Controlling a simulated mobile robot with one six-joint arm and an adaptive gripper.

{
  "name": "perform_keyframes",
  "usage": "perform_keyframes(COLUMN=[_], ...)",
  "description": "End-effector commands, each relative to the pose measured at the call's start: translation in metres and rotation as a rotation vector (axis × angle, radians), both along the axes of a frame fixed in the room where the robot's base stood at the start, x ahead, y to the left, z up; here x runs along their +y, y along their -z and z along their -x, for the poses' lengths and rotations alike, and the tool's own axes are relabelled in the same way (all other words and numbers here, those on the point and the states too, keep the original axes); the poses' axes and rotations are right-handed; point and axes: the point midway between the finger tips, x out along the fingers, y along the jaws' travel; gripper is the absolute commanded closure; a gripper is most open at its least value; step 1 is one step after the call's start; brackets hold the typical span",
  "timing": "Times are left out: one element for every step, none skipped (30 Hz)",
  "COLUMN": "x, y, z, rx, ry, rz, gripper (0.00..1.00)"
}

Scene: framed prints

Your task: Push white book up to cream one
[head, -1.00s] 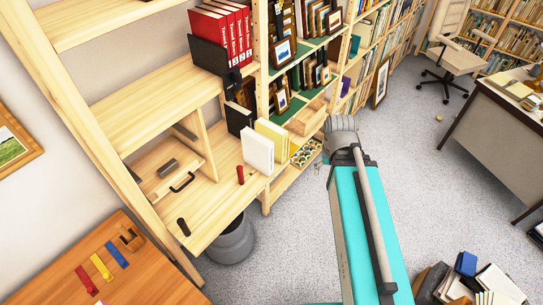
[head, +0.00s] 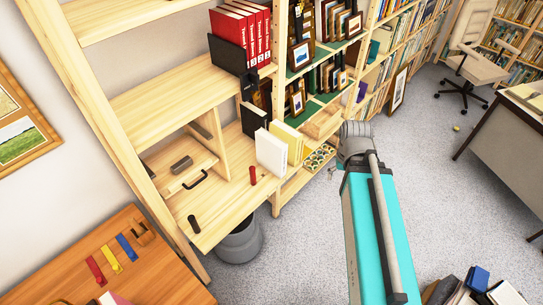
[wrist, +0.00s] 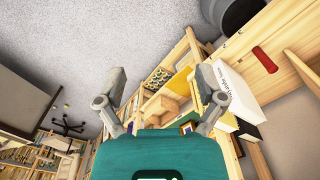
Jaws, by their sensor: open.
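The white book (head: 271,153) stands upright near the front edge of the wooden shelf board. The cream book (head: 285,138), with a yellowish side, stands upright just behind it; I cannot tell whether they touch. In the wrist view the white book (wrist: 240,84) is right of my gripper (wrist: 160,73), beyond the right finger, which overlaps its edge. My gripper is open and empty.
A black book (head: 254,120) stands behind the white one. A tray of round items (head: 319,157) sits lower, beyond the books. A grey bin (head: 240,241) is below. Carpet right of the shelf is open.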

Motion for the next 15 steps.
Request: perform_keyframes(x=[0.000,0.000,0.000,0.000,0.000,0.000,0.000,0.000,0.000,0.000,0.000,0.000,0.000,0.000,0.000], y=[0.000,0.000,0.000,0.000,0.000,0.000,0.000,0.000,0.001,0.002,0.004,0.007,0.009,0.012,0.017], z=[0.000,0.000,0.000,0.000,0.000,0.000,0.000,0.000,0.000,0.000,0.000,0.000,0.000,0.000,0.000], rx=[0.000,0.000,0.000,0.000,0.000,0.000,0.000,0.000,0.000,0.000,0.000,0.000,0.000,0.000,0.000], ry=[0.000,0.000,0.000,0.000,0.000,0.000,0.000,0.000,0.000,0.000,0.000,0.000,0.000,0.000,0.000], rz=[0.000,0.000,0.000,0.000,0.000,0.000,0.000,0.000,0.000,0.000,0.000,0.000,0.000,0.000,0.000], gripper=[0.12,0.12,0.12,0.12,0.12,0.12,0.17,0.23,0.30,0.36,0.41,0.49,0.54,0.60,0.67])
